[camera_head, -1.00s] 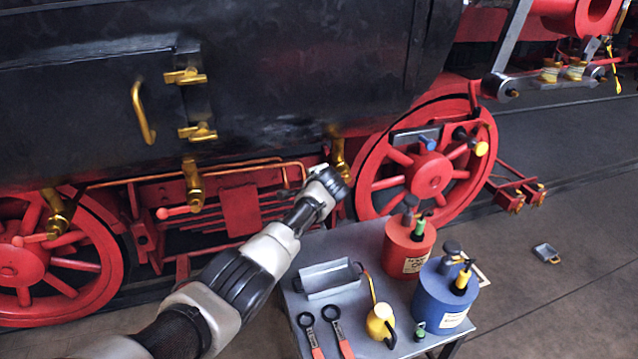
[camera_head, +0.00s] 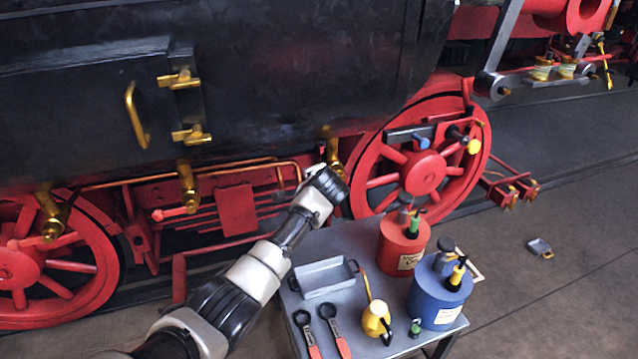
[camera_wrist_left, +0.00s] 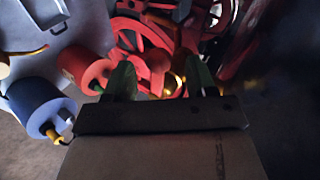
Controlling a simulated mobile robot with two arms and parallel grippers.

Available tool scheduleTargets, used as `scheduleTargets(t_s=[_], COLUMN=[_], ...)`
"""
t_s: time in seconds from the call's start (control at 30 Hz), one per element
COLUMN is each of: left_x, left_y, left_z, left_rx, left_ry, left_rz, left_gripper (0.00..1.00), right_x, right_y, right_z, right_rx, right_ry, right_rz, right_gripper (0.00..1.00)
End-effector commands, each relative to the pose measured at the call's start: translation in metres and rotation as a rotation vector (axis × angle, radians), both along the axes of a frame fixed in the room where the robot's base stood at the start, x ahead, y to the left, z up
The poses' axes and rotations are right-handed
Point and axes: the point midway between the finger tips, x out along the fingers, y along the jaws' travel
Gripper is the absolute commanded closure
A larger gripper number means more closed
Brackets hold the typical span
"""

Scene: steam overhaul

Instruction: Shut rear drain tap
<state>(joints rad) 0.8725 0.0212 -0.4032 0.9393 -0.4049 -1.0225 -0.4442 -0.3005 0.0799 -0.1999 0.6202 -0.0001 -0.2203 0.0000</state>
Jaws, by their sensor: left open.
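Brass drain taps hang under the locomotive's dark side: one at the left (camera_head: 52,215), one in the middle (camera_head: 188,188) and one at the right (camera_head: 334,150). Red levers stick out to the left from the left and middle taps. I cannot tell which tap is the rear one. My left gripper (camera_head: 328,178) is just below the right tap, and its wrist hides part of that area. In the left wrist view its two green fingers (camera_wrist_left: 160,80) are apart, with dim brass parts near the right finger; contact is unclear. My right gripper is not in view.
A grey table (camera_head: 375,290) below holds a metal tray (camera_head: 323,280), two spanners, a yellow oil can (camera_head: 376,320), a red can (camera_head: 402,248) and a blue can (camera_head: 438,295). Red spoked wheels (camera_head: 425,172) flank the taps.

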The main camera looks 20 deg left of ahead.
Motion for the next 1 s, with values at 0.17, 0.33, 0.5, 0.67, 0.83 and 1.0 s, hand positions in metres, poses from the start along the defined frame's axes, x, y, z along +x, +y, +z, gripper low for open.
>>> scheduleTargets(t_s=[0.17,0.33,0.5,0.67,0.83,1.0], left_x=[-0.02,-0.036,-0.046,-0.048,-0.048,-0.05], left_y=[-0.009,-0.016,-0.02,-0.021,-0.021,-0.02], left_z=[0.012,0.023,0.03,0.032,0.032,0.015], left_rx=[-0.001,-0.001,-0.001,0.0,0.0,-0.011], left_ry=[-0.002,-0.001,0.0,0.001,0.001,0.018], left_rz=[-0.001,0.0,0.001,0.001,0.001,-0.001], left_gripper=[0.44,0.44,0.44,0.44,0.44,0.44], right_x=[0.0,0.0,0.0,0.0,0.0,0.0], right_y=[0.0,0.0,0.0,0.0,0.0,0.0], right_z=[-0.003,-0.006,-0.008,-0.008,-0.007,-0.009], right_rx=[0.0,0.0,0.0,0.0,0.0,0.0], right_ry=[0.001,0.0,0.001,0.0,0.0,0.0], right_rz=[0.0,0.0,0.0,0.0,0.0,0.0], right_gripper=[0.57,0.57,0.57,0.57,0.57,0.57])
